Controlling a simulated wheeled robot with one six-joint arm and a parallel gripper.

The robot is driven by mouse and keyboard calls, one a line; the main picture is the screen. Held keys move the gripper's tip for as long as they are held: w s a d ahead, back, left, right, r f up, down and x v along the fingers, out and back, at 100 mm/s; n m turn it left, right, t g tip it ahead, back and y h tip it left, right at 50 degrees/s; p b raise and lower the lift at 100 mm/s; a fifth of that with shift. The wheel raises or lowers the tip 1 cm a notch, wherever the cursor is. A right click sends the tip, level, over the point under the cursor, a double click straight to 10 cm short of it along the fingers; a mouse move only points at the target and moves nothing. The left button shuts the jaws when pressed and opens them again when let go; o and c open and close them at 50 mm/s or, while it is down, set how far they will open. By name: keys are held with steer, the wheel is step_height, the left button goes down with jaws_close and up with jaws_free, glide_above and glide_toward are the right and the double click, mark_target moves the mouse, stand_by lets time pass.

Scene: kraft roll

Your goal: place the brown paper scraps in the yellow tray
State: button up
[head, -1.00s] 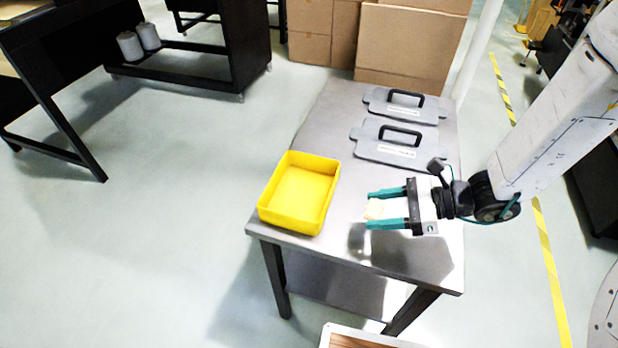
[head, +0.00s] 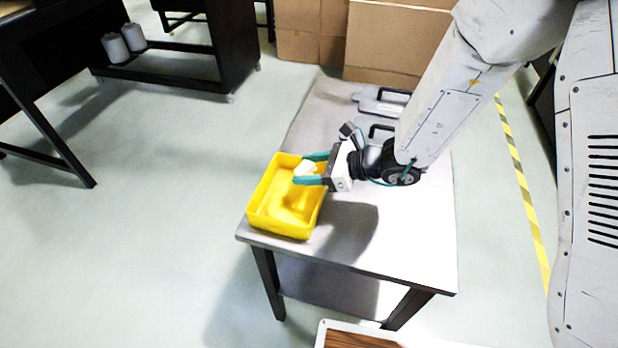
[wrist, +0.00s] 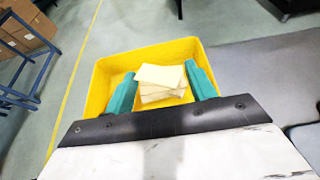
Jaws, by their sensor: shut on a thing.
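The yellow tray (head: 262,222) stands at the left front of the metal table; its floor looks empty in the head view. My gripper (head: 306,171) is over the tray's right side. It is shut on a small stack of pale cream paper scraps (head: 304,168), whose colour looks lighter than brown. In the wrist view the scraps (wrist: 158,80) sit between the teal fingers (wrist: 162,92), with the yellow tray (wrist: 102,78) around and below them. The scraps appear held above the tray floor; the exact height cannot be told.
The metal table (head: 410,240) is bare at its front right. Grey plates with black handles (head: 375,106) lie at its back, partly hidden by my arm. Cardboard boxes (head: 395,45) stand behind the table. Open floor lies to the left.

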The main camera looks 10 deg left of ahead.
steer(key=shift+f, duration=1.8)
steer(key=shift+f, duration=0.1)
